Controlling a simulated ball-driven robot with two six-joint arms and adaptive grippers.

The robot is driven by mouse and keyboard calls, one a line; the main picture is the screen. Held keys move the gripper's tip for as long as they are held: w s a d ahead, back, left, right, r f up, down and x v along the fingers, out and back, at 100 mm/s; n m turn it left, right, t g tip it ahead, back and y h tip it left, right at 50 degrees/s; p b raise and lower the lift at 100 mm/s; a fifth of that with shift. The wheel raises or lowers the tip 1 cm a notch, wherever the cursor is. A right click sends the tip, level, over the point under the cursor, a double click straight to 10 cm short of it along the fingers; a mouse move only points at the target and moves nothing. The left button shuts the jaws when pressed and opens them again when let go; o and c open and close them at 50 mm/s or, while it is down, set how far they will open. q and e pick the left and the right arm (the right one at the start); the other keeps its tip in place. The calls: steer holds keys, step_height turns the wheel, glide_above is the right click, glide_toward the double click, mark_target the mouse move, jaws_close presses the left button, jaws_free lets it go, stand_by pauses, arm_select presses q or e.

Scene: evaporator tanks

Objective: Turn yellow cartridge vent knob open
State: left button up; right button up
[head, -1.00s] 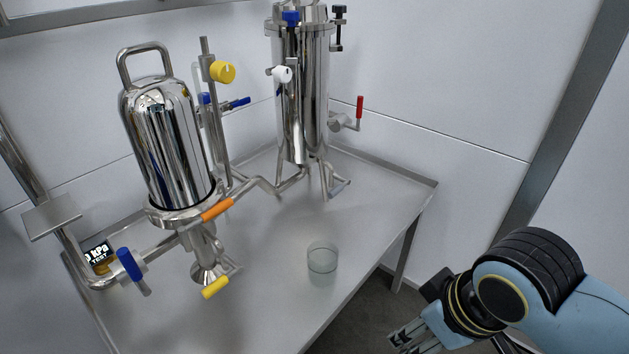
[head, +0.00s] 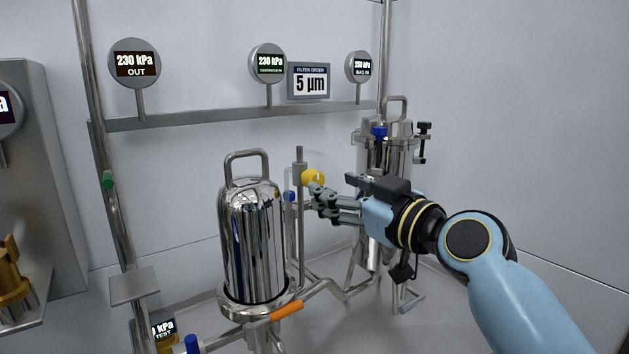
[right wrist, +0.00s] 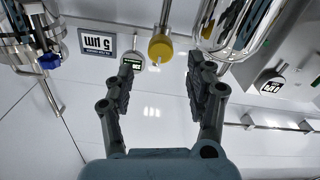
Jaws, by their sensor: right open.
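The yellow knob (head: 312,176) sits on a thin vertical metal post behind and to the right of the shiny cartridge housing (head: 252,240). My right gripper (head: 318,200) is open, with its fingertips close to the knob in the head view and partly overlapping it. In the right wrist view the yellow knob (right wrist: 160,48) lies ahead of and between the two spread fingers (right wrist: 158,85), with nothing held. A pale mark shows on the knob's face. Whether a finger touches it cannot be told. My left gripper is not in view.
The taller bag housing (head: 382,150) with a blue knob (head: 379,132) stands behind my right gripper. An orange handle (head: 287,310) is on the pipe below. Gauges, one reading OUT (head: 136,64), and a 5 µm sign (head: 310,81) hang on the rail above.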

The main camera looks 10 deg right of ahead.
mark_target(318, 181)
steer(key=x, duration=0.6)
steer(key=shift+w+a, duration=0.15)
steer(key=shift+w, duration=0.2)
steer(key=shift+c, duration=0.3)
jaws_close()
